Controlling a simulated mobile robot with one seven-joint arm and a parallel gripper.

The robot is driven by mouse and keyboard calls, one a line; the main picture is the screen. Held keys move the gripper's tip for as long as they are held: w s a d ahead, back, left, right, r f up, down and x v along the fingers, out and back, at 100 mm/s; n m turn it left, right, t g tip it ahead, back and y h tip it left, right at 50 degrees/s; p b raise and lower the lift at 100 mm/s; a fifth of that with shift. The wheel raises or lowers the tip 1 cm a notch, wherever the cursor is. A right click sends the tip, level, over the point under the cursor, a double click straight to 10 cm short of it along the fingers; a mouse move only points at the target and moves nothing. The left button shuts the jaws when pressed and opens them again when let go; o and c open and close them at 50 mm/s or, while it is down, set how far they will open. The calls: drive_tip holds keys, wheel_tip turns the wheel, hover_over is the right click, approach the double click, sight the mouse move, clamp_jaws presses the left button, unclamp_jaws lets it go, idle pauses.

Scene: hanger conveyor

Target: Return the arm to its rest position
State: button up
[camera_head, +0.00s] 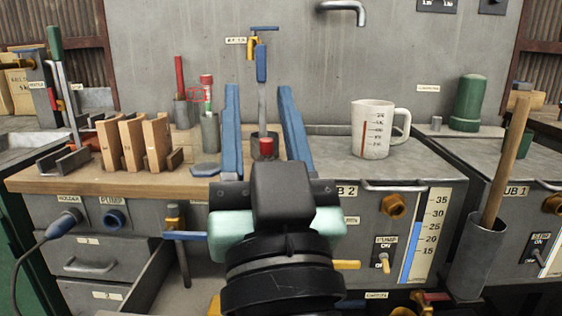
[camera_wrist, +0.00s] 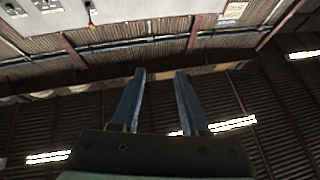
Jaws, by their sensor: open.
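My gripper (camera_head: 258,100) is in the middle of the head view, its two blue fingers spread wide and pointing up. It holds nothing. Behind it, between the fingers, stand a grey cylinder holder and a red-topped item (camera_head: 266,147) on the bench. In the wrist view my gripper (camera_wrist: 160,73) also shows with its fingers apart and only the roof and upper wall behind them. My wrist and forearm hide part of the bench front.
A white measuring jug (camera_head: 372,130) stands on the grey unit at right. Wooden blocks (camera_head: 134,144) stand upright at left. A wooden-handled tool (camera_head: 508,160) leans in a grey tube (camera_head: 476,258) at far right. A drawer (camera_head: 92,264) is below the bench at left.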

drive_tip(key=s+d+r+t+h+p, duration=0.1)
drive_tip(key=s+r+t+h, duration=0.15)
drive_tip(key=r, duration=0.35)
drive_tip(key=s+d+r+t+h+p, duration=0.1)
drive_tip(key=s+r+p, duration=0.1)
drive_tip(key=s+r, duration=0.3)
wheel_tip(320, 180, up, 36)
drive_tip(key=w+p, duration=0.1)
drive_tip(key=p, duration=3.4)
drive_tip(key=shift+w+a+r+m+p, duration=0.15)
drive_tip(key=shift+w+r+m+p, duration=0.05)
drive_tip(key=shift+w+m+p, duration=0.2)
drive_tip(key=shift+s, duration=0.1)
